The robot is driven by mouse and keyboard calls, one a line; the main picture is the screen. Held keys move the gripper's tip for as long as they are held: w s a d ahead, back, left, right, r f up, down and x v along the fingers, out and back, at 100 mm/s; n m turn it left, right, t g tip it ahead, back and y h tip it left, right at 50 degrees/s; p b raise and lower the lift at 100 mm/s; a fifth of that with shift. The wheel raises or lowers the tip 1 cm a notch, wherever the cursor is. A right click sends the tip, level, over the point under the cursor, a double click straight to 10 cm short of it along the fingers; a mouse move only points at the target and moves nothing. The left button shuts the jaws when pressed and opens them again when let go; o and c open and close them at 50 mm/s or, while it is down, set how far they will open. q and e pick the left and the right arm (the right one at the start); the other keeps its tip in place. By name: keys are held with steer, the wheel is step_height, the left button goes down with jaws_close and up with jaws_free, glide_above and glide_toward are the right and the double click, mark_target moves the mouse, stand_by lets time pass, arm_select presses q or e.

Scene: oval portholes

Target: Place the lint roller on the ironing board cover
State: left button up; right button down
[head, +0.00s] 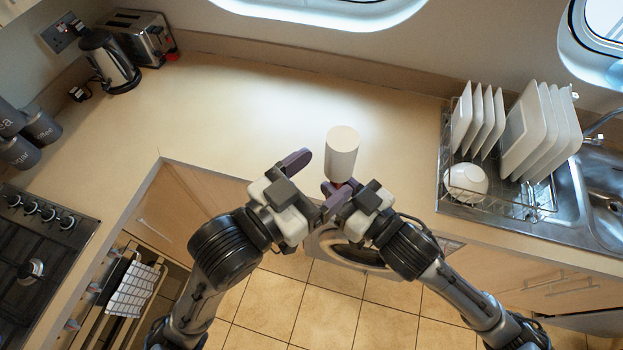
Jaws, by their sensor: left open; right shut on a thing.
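The lint roller (342,150) is a white cylinder, roughly upright, with a small red part showing at its lower end. My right gripper (337,187) is shut on that lower end and holds the roller over the counter's front edge. My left gripper (316,181) is open, close beside the right one and just left of the roller's lower end; the fingers of the two overlap in the view. I cannot make out an ironing board cover in the head view.
The counter (240,110) is clear behind the grippers. A kettle (108,60), toaster (140,38) and canisters (38,125) stand left. A dish rack (500,195) with plates and a bowl (466,182) stands right by the sink (606,190). A checked cloth (132,289) hangs lower left.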

arm_select(q)
steer(key=shift+x, duration=3.1)
steer(key=c, duration=0.9)
steer(key=shift+s, duration=0.1)
steer(key=shift+c, duration=0.8)
arm_select(e)
steer(key=c, duration=1.4)
jaws_free()
arm_select(q)
steer(key=shift+c, duration=0.2)
arm_select(e)
steer(key=o, duration=0.5)
steer(key=shift+o, duration=0.2)
